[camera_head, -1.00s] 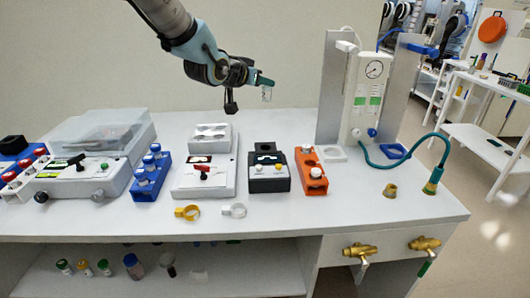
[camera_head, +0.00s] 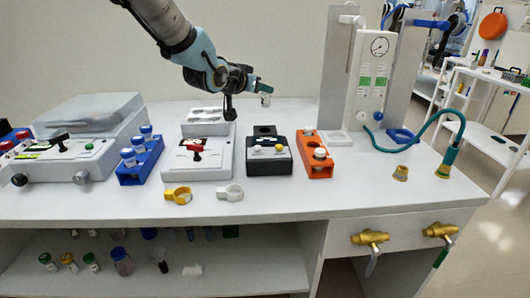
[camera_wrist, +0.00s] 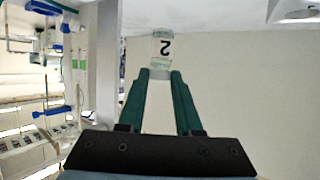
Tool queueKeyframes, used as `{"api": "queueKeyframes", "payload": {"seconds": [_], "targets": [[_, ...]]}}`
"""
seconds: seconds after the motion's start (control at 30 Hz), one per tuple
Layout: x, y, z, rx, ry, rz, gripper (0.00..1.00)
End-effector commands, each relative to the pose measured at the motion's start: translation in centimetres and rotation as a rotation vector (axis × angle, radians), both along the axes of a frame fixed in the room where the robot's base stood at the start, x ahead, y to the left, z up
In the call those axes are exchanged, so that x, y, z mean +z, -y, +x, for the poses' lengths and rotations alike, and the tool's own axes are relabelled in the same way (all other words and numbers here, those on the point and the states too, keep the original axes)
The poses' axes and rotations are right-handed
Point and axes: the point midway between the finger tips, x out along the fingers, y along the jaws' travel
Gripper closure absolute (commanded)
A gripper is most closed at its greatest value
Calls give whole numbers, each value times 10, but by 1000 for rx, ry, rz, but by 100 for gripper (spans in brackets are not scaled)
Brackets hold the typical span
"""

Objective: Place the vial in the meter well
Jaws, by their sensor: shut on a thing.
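My gripper (camera_head: 264,88) is above the back of the bench, shut on a small clear vial (camera_head: 266,99). In the wrist view the fingertips (camera_wrist: 160,73) pinch one end of the vial (camera_wrist: 162,48), which bears a white label with a dark "2". The dark box with a small display and two buttons (camera_head: 268,168), apparently the meter, stands on the bench below the gripper. A dark round opening, apparently its well (camera_head: 264,130), shows in its top at the back. The vial is above the box in the picture and apart from it.
An orange block with a white-capped vial (camera_head: 318,168) stands right of the dark box. A tall gauge panel (camera_head: 374,90) and teal hose (camera_head: 415,145) are at the right.

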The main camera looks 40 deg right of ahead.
Motion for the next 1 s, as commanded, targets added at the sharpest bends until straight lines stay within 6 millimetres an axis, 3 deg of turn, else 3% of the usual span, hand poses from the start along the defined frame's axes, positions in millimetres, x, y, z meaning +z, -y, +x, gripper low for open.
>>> {"api": "queueKeyframes", "payload": {"seconds": [0.4,0.8,1.0], "targets": [[-59,0,-1,-1,-2,2,100],[-105,0,-1,-1,-2,2,100],[-108,0,0,0,1,-2,100]]}}
